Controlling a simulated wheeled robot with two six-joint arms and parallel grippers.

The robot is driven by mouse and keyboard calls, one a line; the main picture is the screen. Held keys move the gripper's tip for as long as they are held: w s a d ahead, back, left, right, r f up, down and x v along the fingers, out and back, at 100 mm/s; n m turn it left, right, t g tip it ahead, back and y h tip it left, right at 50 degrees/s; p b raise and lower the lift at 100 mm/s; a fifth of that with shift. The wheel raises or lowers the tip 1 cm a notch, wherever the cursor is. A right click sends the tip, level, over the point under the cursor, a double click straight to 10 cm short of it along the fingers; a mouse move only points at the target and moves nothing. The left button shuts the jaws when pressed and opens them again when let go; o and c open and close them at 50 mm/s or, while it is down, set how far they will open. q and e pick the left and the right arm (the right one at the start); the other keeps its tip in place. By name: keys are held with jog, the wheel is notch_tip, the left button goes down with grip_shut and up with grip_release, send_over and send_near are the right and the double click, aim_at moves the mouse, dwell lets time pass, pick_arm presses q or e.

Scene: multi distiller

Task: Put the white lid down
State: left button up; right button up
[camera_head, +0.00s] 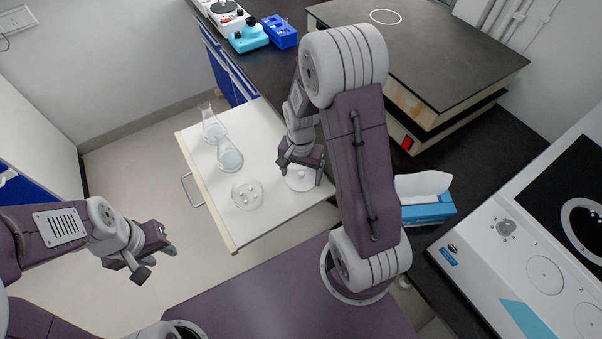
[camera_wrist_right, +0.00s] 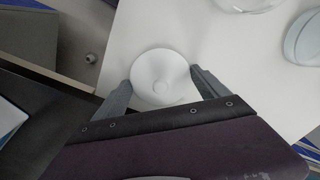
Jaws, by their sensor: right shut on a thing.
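The white lid (camera_head: 300,182) is a round disc with a small knob, at the right front part of the white drawer board (camera_head: 262,140). My right gripper (camera_head: 301,170) is over it, pointing down and shut on it. In the right wrist view the lid (camera_wrist_right: 160,72) sits between the two fingers of my right gripper (camera_wrist_right: 163,84). I cannot tell whether the lid touches the board or is slightly above it. My left gripper (camera_head: 156,258) is apart, over the floor left of the board, with its fingers spread and nothing between them.
A round glass dish (camera_head: 246,194) with several small white pieces lies left of the lid. Two glass flasks (camera_head: 213,129) (camera_head: 229,157) stand farther back on the board. A blue tissue box (camera_head: 428,212) is on the dark bench at right. Bare board lies between flasks and lid.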

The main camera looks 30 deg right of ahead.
aim_at(301, 173)
jog(key=shift+s, duration=0.1)
jog(key=shift+f, duration=0.15)
jog(key=o, duration=1.2)
notch_tip(301, 173, up, 12)
jog(key=r+p, duration=0.1)
jog(key=p, duration=0.2)
jog(key=s+a+n+p, duration=0.1)
jog(key=s+n, duration=0.1)
jog(key=n, duration=0.1)
jog(key=s+a+n+p, duration=0.1)
jog(key=s+a+n, duration=0.1)
jog(key=s+n, duration=0.1)
jog(key=s+a+n+t+p, duration=0.1)
jog(key=s+n, duration=0.2)
jog(key=shift+s+a+r, duration=0.1)
jog(key=shift+a+r, duration=0.25)
jog(key=shift+r, duration=0.05)
